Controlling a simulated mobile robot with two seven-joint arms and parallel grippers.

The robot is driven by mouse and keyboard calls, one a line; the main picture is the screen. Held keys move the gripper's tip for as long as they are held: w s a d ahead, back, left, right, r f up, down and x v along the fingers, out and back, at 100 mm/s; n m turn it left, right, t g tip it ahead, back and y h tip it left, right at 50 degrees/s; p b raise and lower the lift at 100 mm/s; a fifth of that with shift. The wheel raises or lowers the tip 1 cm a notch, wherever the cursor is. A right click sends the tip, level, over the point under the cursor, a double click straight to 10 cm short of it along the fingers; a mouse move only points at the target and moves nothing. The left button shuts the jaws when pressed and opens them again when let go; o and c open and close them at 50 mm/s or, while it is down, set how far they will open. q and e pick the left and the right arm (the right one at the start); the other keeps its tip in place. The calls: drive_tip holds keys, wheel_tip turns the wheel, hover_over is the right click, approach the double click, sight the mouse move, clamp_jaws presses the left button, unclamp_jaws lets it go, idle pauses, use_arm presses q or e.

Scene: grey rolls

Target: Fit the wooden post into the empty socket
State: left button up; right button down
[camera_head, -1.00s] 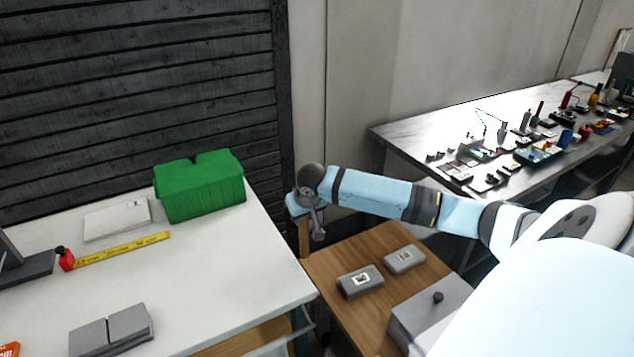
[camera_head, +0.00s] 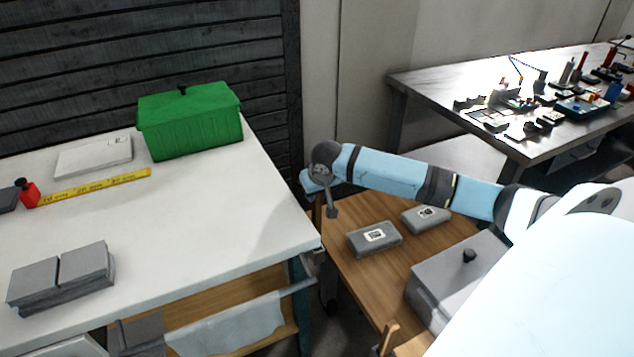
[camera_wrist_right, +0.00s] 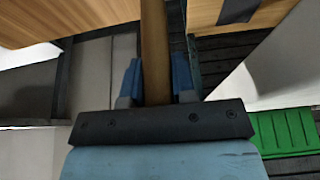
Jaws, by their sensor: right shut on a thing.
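My right gripper (camera_wrist_right: 157,80) is shut on the wooden post (camera_wrist_right: 154,45), a brown bar running up between its two blue fingers in the right wrist view. In the head view the right gripper (camera_head: 313,188) is small and partly hidden by its own wrist, over the gap between the white table and the low wooden table. A short upright wooden piece (camera_head: 387,340) shows at the bottom edge; what it stands in is out of view. I cannot make out an empty socket in either view. My left gripper is not in view.
The low wooden table (camera_head: 375,285) holds two labelled grey packs (camera_head: 374,238) and a grey lidded box (camera_head: 455,275). A cluttered metal table (camera_head: 440,90) stands behind.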

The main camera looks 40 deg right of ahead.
sight(316, 222)
wheel_tip(316, 222, down, 6)
drive_tip(key=shift+f+b, duration=0.1)
drive_tip(key=shift+b, duration=1.05)
wheel_tip(316, 222, down, 4)
drive_tip(key=shift+f+b, duration=0.2)
drive_tip(key=shift+b, duration=0.55)
drive_tip(key=shift+f, duration=0.45)
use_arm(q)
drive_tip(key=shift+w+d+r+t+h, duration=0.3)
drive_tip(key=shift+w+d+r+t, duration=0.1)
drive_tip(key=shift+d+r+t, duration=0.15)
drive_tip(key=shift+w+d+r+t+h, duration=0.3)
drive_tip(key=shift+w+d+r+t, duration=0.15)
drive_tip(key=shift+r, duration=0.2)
use_arm(e)
drive_tip(key=shift+r, duration=0.1)
drive_tip(key=c, duration=0.9)
unclamp_jaws()
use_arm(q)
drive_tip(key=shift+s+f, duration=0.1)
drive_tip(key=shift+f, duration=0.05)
